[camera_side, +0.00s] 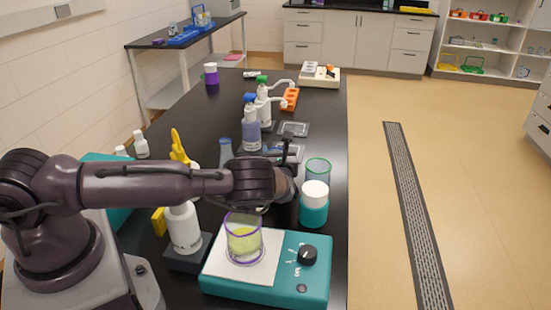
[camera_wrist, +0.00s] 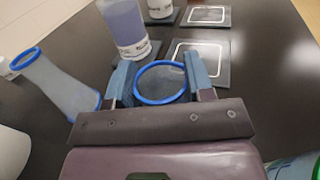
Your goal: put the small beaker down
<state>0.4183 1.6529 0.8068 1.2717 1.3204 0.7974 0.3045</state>
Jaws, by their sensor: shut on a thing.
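The small beaker (camera_wrist: 160,98) has a blue rim and sits between the two blue fingers of my gripper (camera_wrist: 160,76), seen from above in the wrist view. My gripper is shut on it. In the side view my gripper (camera_side: 287,155) reaches over the bench, and the arm hides most of the beaker. Two dark pads with white outlines lie just beyond the beaker: a nearer pad (camera_wrist: 196,62) and a farther pad (camera_wrist: 207,15). The farther one also shows in the side view (camera_side: 293,129). Whether the beaker touches the bench cannot be told.
A tap bottle (camera_side: 251,131) with bluish liquid stands close by, with a blue-rimmed flask (camera_wrist: 52,88) at left. A green-rimmed beaker (camera_side: 319,168) and a teal-and-white jar (camera_side: 314,204) stand right of my gripper. A teal hotplate (camera_side: 310,264) carries a purple-rimmed beaker (camera_side: 243,236) in front.

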